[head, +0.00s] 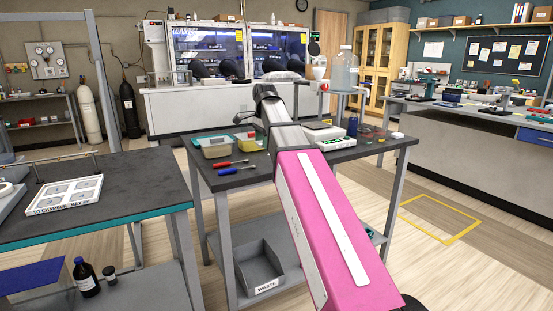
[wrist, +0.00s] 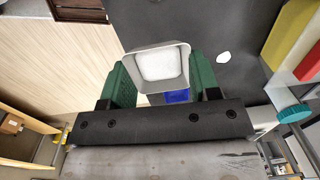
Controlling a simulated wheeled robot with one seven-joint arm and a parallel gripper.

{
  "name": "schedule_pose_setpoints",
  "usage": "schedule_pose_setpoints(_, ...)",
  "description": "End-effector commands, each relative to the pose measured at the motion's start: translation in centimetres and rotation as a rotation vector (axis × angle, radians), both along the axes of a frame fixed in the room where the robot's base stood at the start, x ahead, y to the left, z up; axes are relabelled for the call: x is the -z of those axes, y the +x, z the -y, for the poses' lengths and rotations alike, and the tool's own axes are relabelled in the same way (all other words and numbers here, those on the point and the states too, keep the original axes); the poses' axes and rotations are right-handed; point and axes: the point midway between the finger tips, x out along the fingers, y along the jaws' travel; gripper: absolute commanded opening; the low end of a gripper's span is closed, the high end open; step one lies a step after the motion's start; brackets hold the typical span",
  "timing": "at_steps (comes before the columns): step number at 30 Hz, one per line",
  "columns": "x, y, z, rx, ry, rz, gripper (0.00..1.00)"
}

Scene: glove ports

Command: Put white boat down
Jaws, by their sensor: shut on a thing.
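The white boat (wrist: 160,66) is a small square dish with a pale grey rim, seen in the wrist view. My gripper (wrist: 162,80) has its two green fingers on either side of it, shut on it. The boat is at the edge of a dark worktop (wrist: 225,18) in the picture, with pale wood floor to its left. I cannot tell its height above the top. In the head view my pink and grey arm reaches over the middle workbench (head: 345,153); the boat and fingers cannot be made out there.
In the wrist view, a white patch (wrist: 223,57) and a blue thing (wrist: 177,96) show near the boat.

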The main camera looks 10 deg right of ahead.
Motion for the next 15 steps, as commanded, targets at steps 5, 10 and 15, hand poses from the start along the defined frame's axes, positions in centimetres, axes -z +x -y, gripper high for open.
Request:
schedule_pose_setpoints(5,2.2,1.8,3.2,0.002,0.0,-0.001,0.34)
schedule_pose_setpoints(10,3.6,2.8,5.2,0.0,0.0,-0.001,0.34)
schedule_pose_setpoints(15,4.1,3.2,5.9,-0.002,0.0,0.001,0.34)
